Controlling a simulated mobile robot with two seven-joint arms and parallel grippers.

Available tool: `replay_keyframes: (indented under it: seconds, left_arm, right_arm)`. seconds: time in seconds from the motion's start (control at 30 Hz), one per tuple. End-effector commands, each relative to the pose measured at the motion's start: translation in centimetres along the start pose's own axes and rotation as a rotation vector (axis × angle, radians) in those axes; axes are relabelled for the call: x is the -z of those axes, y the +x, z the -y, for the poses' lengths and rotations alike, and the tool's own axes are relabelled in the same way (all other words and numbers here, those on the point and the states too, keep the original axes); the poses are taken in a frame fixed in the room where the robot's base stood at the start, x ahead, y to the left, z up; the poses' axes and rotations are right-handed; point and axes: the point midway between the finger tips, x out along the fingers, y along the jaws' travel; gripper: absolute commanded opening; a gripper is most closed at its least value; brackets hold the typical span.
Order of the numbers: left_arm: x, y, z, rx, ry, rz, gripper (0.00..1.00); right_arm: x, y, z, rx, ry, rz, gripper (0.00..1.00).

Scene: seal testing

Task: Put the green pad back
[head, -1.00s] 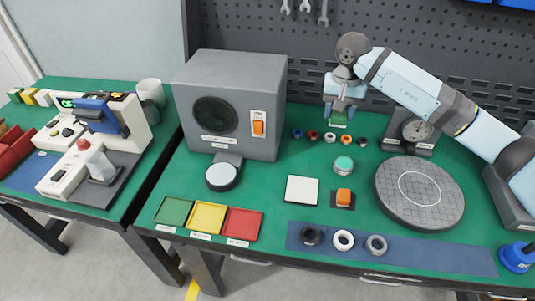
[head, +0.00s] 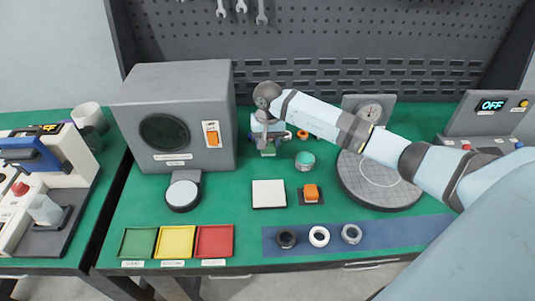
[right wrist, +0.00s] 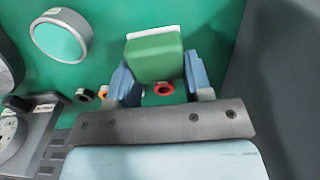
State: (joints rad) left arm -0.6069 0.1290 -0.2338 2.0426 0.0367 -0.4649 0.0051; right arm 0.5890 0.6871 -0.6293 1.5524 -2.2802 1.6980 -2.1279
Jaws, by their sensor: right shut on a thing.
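The green pad (right wrist: 155,57) is a green block with a white edge, seen in the right wrist view between the two blue fingers of my right gripper (right wrist: 158,80). The gripper is shut on it. In the head view the pad (head: 268,152) shows below my right gripper (head: 267,138), near the front right of the grey box. I cannot tell its exact height above the table. My left gripper is not in view.
A teal-topped jar (head: 305,161) stands just right of the pad. The grey box (head: 175,120), round dark plate (head: 378,192), white square (head: 268,193) and orange block (head: 311,194) are around. Coloured trays (head: 176,241) lie at front left. Small rings (head: 303,134) are partly hidden by my arm.

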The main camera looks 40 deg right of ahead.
Motion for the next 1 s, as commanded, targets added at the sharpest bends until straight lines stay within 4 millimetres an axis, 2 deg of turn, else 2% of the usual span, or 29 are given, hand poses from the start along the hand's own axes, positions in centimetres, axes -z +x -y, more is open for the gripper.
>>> replay_keyframes:
  seconds: [0.23, 0.47, 0.87, 0.9, 1.0]
  left_arm:
    - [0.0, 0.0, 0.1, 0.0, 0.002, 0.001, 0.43]
    - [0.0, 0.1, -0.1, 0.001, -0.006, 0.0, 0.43]
    - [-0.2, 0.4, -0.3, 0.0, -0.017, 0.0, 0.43]
    - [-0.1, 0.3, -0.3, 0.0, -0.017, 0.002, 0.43]
    - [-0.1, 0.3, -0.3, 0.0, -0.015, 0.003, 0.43]
  right_arm:
    - [0.0, 1.9, 0.0, 0.0, -0.001, 0.001, 0.21]
    - [-0.1, 5.3, 0.0, 0.0, 0.001, 0.003, 0.21]
    - [0.0, 6.0, 0.0, 0.0, -0.001, -0.001, 0.21]
    - [0.0, 5.8, 0.0, 0.0, -0.001, -0.001, 0.53]
    - [0.0, 5.8, 0.0, 0.0, -0.001, -0.001, 0.72]
